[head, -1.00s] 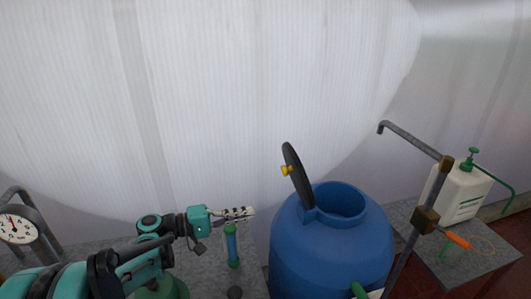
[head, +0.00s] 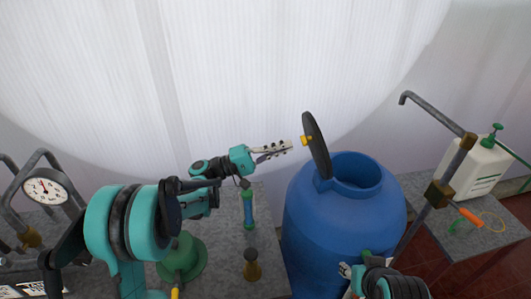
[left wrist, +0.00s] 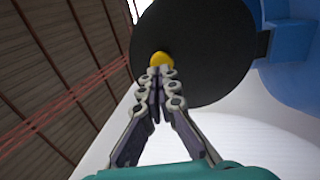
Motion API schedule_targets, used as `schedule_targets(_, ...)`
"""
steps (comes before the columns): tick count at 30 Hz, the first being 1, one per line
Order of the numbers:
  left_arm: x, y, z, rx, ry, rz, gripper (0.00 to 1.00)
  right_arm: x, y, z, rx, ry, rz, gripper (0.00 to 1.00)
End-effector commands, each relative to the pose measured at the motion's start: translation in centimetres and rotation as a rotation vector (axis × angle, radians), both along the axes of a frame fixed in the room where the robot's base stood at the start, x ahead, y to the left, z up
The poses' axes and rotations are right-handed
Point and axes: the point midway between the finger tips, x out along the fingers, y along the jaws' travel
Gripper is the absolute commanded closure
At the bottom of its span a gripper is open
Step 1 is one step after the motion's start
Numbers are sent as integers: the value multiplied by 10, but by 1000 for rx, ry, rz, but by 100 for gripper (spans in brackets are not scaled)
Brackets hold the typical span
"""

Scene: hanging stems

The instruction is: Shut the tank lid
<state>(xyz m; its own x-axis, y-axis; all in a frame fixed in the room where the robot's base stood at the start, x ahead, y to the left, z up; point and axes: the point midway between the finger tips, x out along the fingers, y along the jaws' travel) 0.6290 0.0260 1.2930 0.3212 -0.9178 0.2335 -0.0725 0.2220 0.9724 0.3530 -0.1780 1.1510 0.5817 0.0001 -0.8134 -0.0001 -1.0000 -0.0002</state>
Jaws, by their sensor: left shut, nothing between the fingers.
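The blue tank (head: 340,220) stands with its round mouth (head: 357,172) uncovered. Its black disc lid (head: 318,150) stands up, slightly tilted, on the left of the mouth. A yellow knob (head: 305,141) sits on the lid's left face. My left gripper (head: 289,146) is shut and empty, its tips just left of the knob. In the left wrist view the shut fingers (left wrist: 158,75) point at the yellow knob (left wrist: 161,60) on the lid (left wrist: 205,45); I cannot tell whether they touch it. My right gripper (head: 346,269) shows partly at the bottom edge, its jaws too small to read.
A grey pipe with a brass block (head: 438,194) rises right of the tank. A white sprayer bottle (head: 474,168) and an orange-handled tool (head: 469,216) are on the right bench. A gauge (head: 45,191), green bottle (head: 249,209) and brass-coloured object (head: 252,265) are on the left.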

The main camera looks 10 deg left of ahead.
Motion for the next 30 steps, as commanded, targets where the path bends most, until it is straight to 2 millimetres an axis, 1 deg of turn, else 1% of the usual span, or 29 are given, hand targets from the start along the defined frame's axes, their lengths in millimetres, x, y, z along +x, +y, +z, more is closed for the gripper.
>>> schedule_targets(1,2,-7,2,0,0,-2,100,0,0,0,0,0,0,60)
schedule_targets(3,4,-15,3,0,0,-2,100,0,0,0,0,0,0,60)
schedule_targets(7,7,-21,5,0,1,0,100,0,0,0,0,0,0,60)
schedule_targets(20,8,-24,7,2,1,0,100,0,0,0,0,0,0,60)
schedule_targets(26,10,-30,14,37,12,0,100,0,0,9,0,0,0,60)
schedule_targets(30,13,-41,24,101,32,-1,100,0,0,23,0,0,0,60)
